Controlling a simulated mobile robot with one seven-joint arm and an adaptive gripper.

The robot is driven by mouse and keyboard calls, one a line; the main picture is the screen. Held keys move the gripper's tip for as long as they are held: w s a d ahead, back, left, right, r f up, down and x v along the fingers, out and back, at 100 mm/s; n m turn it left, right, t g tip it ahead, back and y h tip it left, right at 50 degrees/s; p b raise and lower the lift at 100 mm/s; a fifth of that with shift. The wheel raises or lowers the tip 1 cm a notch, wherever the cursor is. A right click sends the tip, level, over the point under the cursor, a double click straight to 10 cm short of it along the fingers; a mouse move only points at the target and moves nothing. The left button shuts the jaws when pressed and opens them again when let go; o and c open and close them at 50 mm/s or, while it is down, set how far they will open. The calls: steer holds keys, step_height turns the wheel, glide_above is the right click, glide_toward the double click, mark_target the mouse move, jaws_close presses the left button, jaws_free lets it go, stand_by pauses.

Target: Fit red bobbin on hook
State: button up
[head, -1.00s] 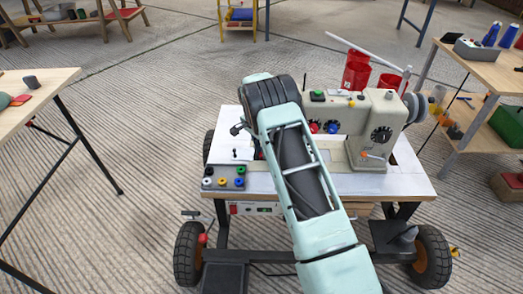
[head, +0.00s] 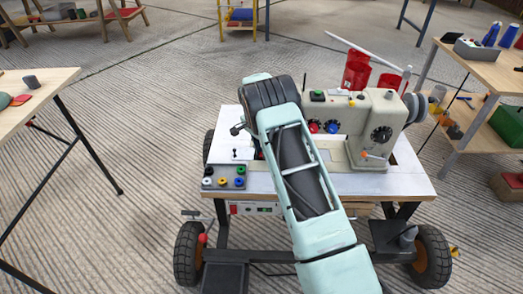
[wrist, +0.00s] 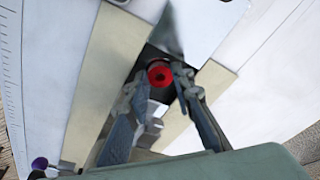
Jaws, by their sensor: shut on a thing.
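The red bobbin (wrist: 159,74) shows in the wrist view as a small red disc with a dark centre. My gripper (wrist: 158,82) is shut on it, with one finger on each side, over a dark opening in the pale machine bed. A shiny metal part (wrist: 151,126) lies below it between the fingers; I cannot tell whether this is the hook. Whether the bobbin touches anything below is hidden. In the head view my arm covers the gripper and bobbin, beside the beige sewing machine (head: 381,112).
The machine's body and handwheel (head: 417,106) stand right of my arm. A wooden table (head: 45,92) stands left, with open floor between.

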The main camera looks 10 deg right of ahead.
stand_by(0.4)
steer(key=o, duration=1)
step_height(320, 180, up, 12)
steer(key=s+a, duration=0.1)
steer(key=shift+a+f, duration=0.15)
steer(key=shift+a, duration=0.2)
steer(key=shift+s, duration=0.1)
